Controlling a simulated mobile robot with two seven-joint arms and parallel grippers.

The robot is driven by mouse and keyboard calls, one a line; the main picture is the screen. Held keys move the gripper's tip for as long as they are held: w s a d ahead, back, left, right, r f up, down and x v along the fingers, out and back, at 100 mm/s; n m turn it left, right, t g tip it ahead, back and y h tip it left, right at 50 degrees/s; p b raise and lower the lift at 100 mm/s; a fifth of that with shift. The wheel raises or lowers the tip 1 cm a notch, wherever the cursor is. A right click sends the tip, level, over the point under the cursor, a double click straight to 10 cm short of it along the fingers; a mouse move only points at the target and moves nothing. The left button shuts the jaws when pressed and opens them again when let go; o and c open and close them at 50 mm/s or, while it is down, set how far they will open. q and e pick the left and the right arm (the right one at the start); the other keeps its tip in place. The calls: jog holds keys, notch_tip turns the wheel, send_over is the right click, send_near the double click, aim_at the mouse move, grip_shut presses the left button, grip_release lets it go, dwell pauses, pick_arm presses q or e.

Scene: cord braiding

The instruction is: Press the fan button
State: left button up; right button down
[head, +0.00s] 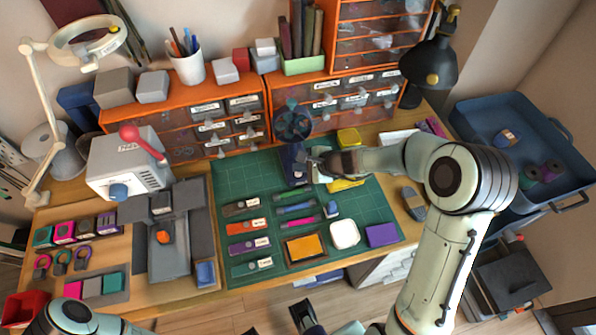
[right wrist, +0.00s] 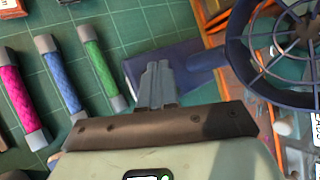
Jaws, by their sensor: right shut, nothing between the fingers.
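The fan has a round dark cage (head: 293,121) and a dark blue box base (head: 293,163) at the back of the green mat. In the right wrist view the cage (right wrist: 285,48) is at upper right and the base (right wrist: 190,72) is just beyond my fingertips. My right gripper (head: 315,163) is shut and empty, right beside the base. Its closed fingers (right wrist: 157,75) overlap the base's near end in the wrist view; I cannot tell whether they touch it. Dark pieces at the head view's bottom edge may be my left gripper, mostly cut off.
The green mat (head: 232,178) holds several tools and cords, including a green-wrapped one (right wrist: 100,68) left of my right fingers. Orange drawer units (head: 190,125) stand behind the fan. A yellow box (head: 348,137) and a black lamp (head: 430,65) are to its right.

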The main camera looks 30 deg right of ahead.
aim_at(301, 175)
pick_arm(q)
jog(key=r+p, duration=0.1)
jog(key=w+r+p, duration=0.1)
jog(key=r+p, duration=0.2)
jog(key=r, duration=0.1)
jog(key=shift+w, duration=0.3)
pick_arm(e)
notch_tip(301, 175, up, 6)
jog(key=shift+f, duration=0.15)
pick_arm(q)
jog(key=shift+s+f, duration=0.1)
